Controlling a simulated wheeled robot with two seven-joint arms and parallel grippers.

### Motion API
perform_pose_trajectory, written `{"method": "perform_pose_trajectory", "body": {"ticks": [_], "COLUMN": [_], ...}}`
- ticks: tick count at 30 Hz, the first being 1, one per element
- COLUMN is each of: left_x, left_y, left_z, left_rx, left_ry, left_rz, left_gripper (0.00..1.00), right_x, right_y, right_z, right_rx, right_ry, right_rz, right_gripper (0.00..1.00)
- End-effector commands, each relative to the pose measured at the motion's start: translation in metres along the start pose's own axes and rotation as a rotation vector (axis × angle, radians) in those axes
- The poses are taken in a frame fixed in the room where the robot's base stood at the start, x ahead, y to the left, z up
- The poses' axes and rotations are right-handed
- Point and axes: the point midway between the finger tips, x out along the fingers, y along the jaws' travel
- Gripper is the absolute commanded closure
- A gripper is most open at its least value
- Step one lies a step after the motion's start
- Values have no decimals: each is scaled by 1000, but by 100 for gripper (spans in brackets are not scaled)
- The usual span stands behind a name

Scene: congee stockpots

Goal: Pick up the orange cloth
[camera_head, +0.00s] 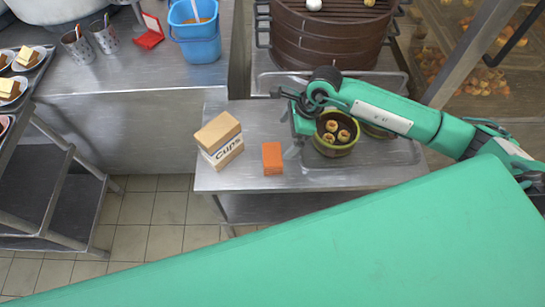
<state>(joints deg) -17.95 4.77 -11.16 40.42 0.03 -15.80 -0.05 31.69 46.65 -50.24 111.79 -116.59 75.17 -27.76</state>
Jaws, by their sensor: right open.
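The orange cloth (272,158) is a small folded block on the steel table (240,182), near its front edge. My right gripper (297,143) hangs from the green arm coming in from the right. It is open, just to the right of the cloth and apart from it in the picture. Its fingers are small and partly hidden by the arm, so its height above the table is hard to tell. My left gripper is out of view.
A cups box (219,139) stands left of the cloth. A bamboo steamer with buns (336,133) stands right of my gripper, partly under my arm. A large steamer stack (325,38) is behind. A blue bucket (195,30) stands on the back-left counter (130,75).

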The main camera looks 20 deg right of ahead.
Motion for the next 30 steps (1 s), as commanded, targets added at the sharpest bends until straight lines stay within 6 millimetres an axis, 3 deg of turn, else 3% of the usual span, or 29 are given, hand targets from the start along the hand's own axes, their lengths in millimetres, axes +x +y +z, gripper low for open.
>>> {"method": "perform_pose_trajectory", "body": {"ticks": [9,17,22,30], "left_x": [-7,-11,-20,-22], "left_y": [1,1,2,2], "left_z": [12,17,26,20], "left_rx": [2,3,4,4], "left_ry": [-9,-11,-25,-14], "left_rz": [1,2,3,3], "left_gripper": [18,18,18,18], "right_x": [59,78,104,123], "right_y": [2,4,7,6], "right_z": [2,1,-2,-3], "right_rx": [3,2,3,1], "right_ry": [-4,-4,-5,-6], "right_rz": [4,5,5,3], "right_gripper": [0,0,0,0]}}
